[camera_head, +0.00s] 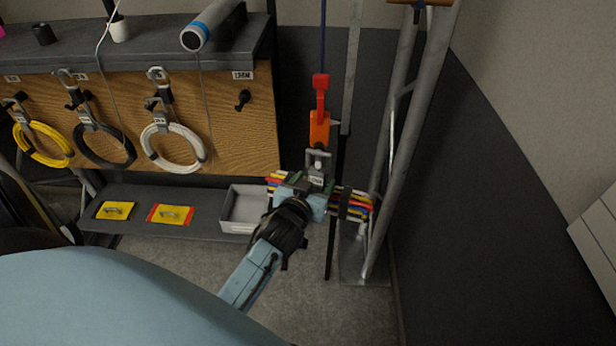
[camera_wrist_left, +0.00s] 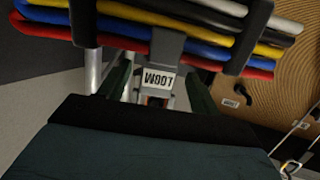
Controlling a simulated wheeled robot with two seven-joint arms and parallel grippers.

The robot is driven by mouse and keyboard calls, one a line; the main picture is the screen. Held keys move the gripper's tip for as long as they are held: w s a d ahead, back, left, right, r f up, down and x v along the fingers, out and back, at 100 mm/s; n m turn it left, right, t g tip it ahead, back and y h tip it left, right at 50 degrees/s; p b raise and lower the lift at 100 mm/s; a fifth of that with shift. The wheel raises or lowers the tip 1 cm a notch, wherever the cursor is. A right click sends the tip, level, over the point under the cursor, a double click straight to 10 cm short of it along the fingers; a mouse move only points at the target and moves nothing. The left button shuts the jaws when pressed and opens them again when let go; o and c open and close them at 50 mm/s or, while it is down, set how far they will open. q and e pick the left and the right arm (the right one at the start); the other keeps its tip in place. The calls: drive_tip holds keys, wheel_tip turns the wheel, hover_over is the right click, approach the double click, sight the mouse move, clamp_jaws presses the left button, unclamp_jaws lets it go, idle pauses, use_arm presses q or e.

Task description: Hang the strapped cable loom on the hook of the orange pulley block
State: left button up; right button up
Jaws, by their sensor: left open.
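The orange pulley block (camera_head: 319,127) hangs below a red piece on a blue line in the head view. Its grey hook (camera_head: 318,158) is just under it. The cable loom (camera_head: 354,203), a flat bundle of coloured cables with black straps, is level below the hook; it also crosses the top of the left wrist view (camera_wrist_left: 200,35). Its grey centre hanger with a W00T label (camera_wrist_left: 158,78) reaches the hook, and the loom appears to hang there; the exact contact is unclear. My left gripper (camera_head: 306,193) is open, its fingers either side of the hanger with gaps. My right gripper is out of view.
A metal truss (camera_head: 405,130) stands close right of the loom. A wooden board (camera_head: 230,120) with coiled cables on hooks is at the left. Below it, a shelf (camera_head: 185,225) holds a grey bin (camera_head: 243,226) and two yellow cards. The floor in front is clear.

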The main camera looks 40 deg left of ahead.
use_arm(q)
drive_tip(key=v, duration=1.3)
drive_tip(key=s+d+f+m+g+h, duration=0.1)
drive_tip(key=s+d+f+g, duration=0.15)
drive_tip(key=f, duration=0.75)
drive_tip(key=s+d+f+m+g+h, duration=0.1)
drive_tip(key=s+d+f+g+h, duration=0.2)
drive_tip(key=f, duration=0.8)
drive_tip(key=s+d+f+m+g, duration=0.2)
drive_tip(key=s+f, duration=0.2)
drive_tip(key=f, duration=0.6)
drive_tip(key=s+a+f+g, duration=0.2)
drive_tip(key=s+f, duration=0.5)
drive_tip(key=s, duration=0.4)
drive_tip(key=s+a+f+m+g, duration=0.1)
drive_tip(key=s+a+f+g, duration=0.2)
drive_tip(key=s+f, duration=0.4)
drive_tip(key=s+g, duration=0.1)
drive_tip(key=s, duration=0.3)
drive_tip(key=shift+a+f, duration=0.15)
drive_tip(key=shift+a, duration=0.1)
drive_tip(key=shift+s, duration=0.1)
